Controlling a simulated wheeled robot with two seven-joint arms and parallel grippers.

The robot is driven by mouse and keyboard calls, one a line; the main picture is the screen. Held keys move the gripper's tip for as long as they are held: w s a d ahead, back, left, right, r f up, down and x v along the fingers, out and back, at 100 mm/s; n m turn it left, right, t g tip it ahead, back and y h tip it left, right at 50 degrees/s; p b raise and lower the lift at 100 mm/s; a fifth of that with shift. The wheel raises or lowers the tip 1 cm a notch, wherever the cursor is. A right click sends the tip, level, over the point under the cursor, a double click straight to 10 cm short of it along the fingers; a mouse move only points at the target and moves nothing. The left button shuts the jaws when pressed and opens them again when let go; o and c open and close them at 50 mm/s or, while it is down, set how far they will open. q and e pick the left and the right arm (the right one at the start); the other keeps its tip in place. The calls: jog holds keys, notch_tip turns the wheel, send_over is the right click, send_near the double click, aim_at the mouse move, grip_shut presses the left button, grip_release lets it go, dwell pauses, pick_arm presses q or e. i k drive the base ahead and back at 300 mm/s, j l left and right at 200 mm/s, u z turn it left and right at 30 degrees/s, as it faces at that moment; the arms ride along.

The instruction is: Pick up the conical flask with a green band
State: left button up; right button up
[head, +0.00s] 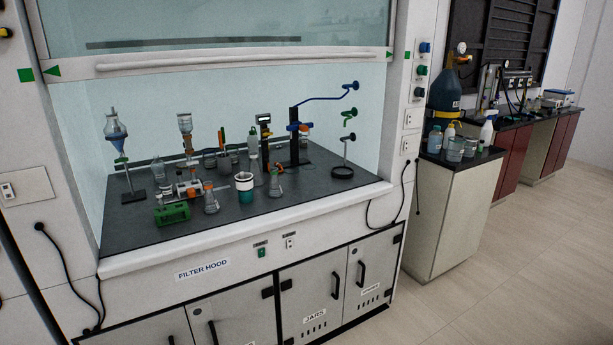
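A small conical flask (275,186) stands upright near the front of the dark worktop in the fume hood, right of the middle. A bit of green shows by its neck, but it is too small to tell whether this is a band on it. Another conical flask (211,200) with an orange-red top stands to its left. Between them is a wider white and dark vessel (244,187) with a green band; it looks like a beaker. Neither of my grippers is in view.
The hood sash (240,62) is raised above the worktop (310,190). Stands, a green block (172,214) and a ring stand (342,171) surround the flasks. The floor at right is clear.

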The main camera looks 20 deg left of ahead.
aim_at(275, 190)
jog(key=i+u, duration=0.2)
jog(key=i, duration=0.2)
jog(key=i+l+u, duration=0.2)
jog(key=i, duration=0.25)
jog(key=i+l+u, duration=0.15)
jog(key=i, duration=0.25)
jog(key=i+l+u, duration=0.1)
jog(key=i+u, duration=0.15)
jog(key=u, duration=0.2)
jog(key=i+l+u, duration=0.2)
jog(key=u, duration=0.2)
jog(key=i+l+u, duration=0.25)
jog(key=u, duration=0.2)
jog(key=i+l+u, duration=0.2)
jog(key=l+u, duration=0.25)
jog(key=i+l+u, duration=0.25)
jog(key=l+u, duration=0.25)
